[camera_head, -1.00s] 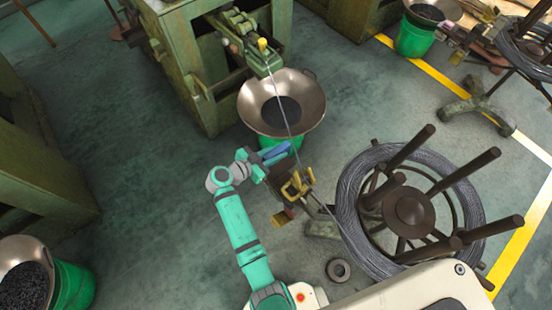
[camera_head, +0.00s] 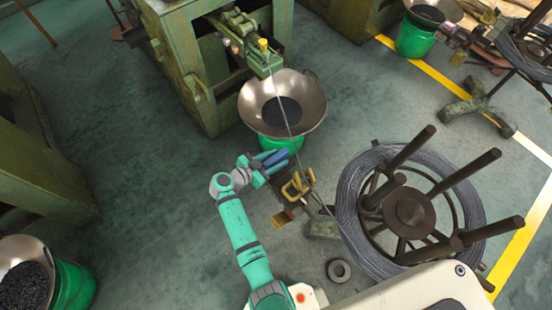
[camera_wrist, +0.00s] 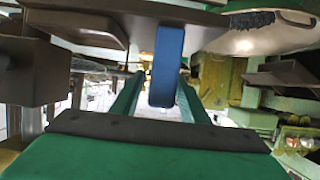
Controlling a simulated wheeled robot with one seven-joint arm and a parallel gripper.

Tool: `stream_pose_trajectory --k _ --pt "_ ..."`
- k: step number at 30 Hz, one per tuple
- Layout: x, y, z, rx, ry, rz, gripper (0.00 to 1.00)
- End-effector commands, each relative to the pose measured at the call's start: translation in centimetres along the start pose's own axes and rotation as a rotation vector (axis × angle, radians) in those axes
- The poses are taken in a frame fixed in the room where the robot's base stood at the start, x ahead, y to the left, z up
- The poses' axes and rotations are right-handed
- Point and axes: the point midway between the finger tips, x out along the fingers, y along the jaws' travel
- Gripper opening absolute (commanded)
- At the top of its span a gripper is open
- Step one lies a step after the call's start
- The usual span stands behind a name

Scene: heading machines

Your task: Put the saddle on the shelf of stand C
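My gripper (camera_head: 270,160) is at the end of my teal arm, just below the wide metal pan in the head view. A blue bar-like piece (camera_head: 278,157), possibly the saddle, lies between its fingers. In the wrist view the blue piece (camera_wrist: 166,65) stands upright between two green fingers, with a light gap at its left side. The fingers look open around it. A small wire stand (camera_head: 298,190) with a yellow guide is right of my gripper, close by; its shelf is hard to make out. I see no letter marking stand C.
The metal pan (camera_head: 254,108) sits on a green bucket below the green machine (camera_head: 190,60). A wire runs from the machine past the yellow guide to a large coil reel (camera_head: 410,209) with upright posts. A ring (camera_head: 339,271) lies on the floor. Floor left of my arm is clear.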

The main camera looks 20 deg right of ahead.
Motion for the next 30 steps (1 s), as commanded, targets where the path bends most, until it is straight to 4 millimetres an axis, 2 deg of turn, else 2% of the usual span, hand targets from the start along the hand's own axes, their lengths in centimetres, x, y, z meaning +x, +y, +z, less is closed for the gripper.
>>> stream_pose_trajectory --k 5,8,11,18,24,30 --pt "-0.1 0.0 -0.1 0.0 0.0 0.0 0.4" --pt "-0.8 -0.1 -0.1 0.0 0.0 -0.002 0.4" --pt "-2.1 0.0 -0.1 -0.001 0.0 -0.002 0.4" --pt "-7.0 -0.1 -0.1 0.0 0.0 -0.005 0.4" --pt "-10.3 -0.1 -0.1 0.001 0.0 -0.003 0.4" --pt "-11.8 0.1 0.0 -0.003 -0.002 -0.003 0.4"
